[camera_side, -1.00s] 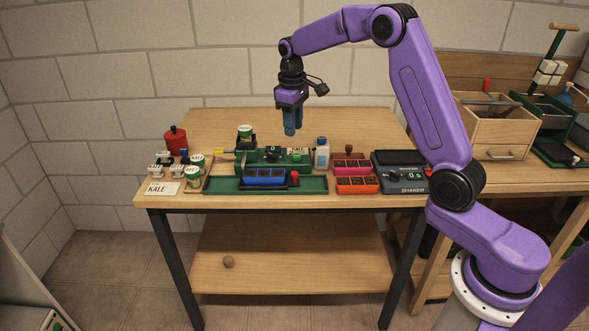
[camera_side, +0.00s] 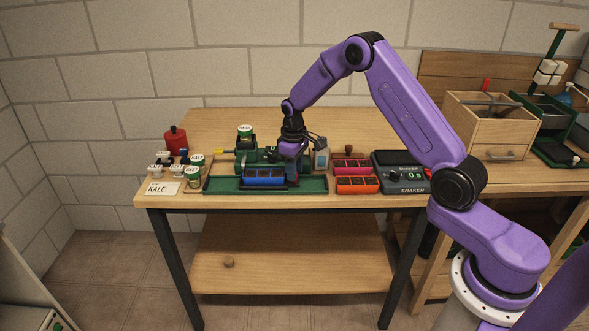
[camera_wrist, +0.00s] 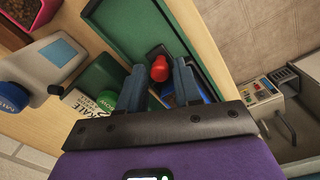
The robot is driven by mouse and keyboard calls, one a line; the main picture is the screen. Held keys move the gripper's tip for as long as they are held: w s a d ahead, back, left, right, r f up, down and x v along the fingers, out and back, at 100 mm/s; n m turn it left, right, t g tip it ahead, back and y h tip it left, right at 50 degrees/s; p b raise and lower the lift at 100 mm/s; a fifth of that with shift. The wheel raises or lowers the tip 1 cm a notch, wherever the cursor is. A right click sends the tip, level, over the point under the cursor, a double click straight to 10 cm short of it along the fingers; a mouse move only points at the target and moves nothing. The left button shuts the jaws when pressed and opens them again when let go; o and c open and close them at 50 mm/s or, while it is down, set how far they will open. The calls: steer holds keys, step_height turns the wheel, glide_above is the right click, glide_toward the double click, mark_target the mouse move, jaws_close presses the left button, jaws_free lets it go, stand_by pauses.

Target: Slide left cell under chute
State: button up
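The blue cell tray (camera_side: 264,177) sits in the long green track (camera_side: 225,188) at the table's front; in the wrist view it is mostly hidden behind a finger. A red knob (camera_wrist: 160,68) stands at the tray's right end. My gripper (camera_side: 292,180) is lowered there. In the wrist view my gripper (camera_wrist: 160,75) is open, with the knob between its fingertips and small gaps showing on both sides. The green seeder (camera_side: 270,157), with a jar (camera_side: 245,132) on top, stands behind the track. The chute outlet and which cell lies under it cannot be made out.
A pale bottle (camera_side: 321,156) stands close behind and right of my gripper. Pink (camera_side: 350,166) and orange (camera_side: 357,185) trays and the shaker (camera_side: 402,175) are to the right. Jars (camera_side: 193,178) and a KALE card (camera_side: 162,188) are at left.

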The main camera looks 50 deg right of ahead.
steer(key=shift+f, duration=0.1)
jaws_close()
steer(key=shift+w+a, duration=0.65)
steer(key=shift+w, duration=0.05)
jaws_free()
step_height(320, 180, up, 18)
steer(key=shift+s+a+f, duration=0.15)
steer(key=shift+a+f, duration=0.1)
steer(key=shift+a, duration=0.1)
steer(key=shift+a, duration=0.1)
